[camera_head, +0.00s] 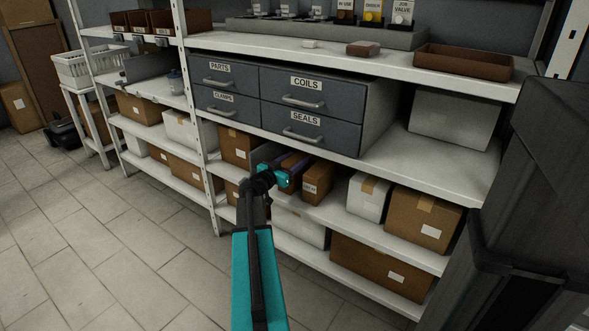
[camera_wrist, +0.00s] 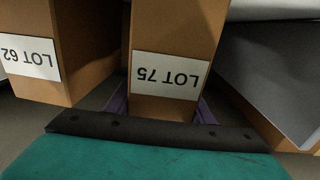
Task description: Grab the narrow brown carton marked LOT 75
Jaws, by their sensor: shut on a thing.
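The narrow brown carton marked LOT 75 (camera_wrist: 172,28) stands in the middle of the wrist view, its white label upside down in the picture. My gripper (camera_wrist: 161,106) is shut on it, with a purple finger along each side of its lower part. In the head view my gripper (camera_head: 285,174) reaches into the shelf below the drawers, and the carton is mostly hidden by it. A second brown carton marked LOT 62 (camera_wrist: 78,40) stands beside it, apart, at the left of the wrist view; it appears as a brown carton (camera_head: 318,183) right of my gripper in the head view.
On the same shelf are a white box (camera_head: 368,197) and a larger brown box (camera_head: 423,222). The grey drawer unit (camera_head: 285,102) sits above. The tiled floor (camera_head: 110,240) in front is clear.

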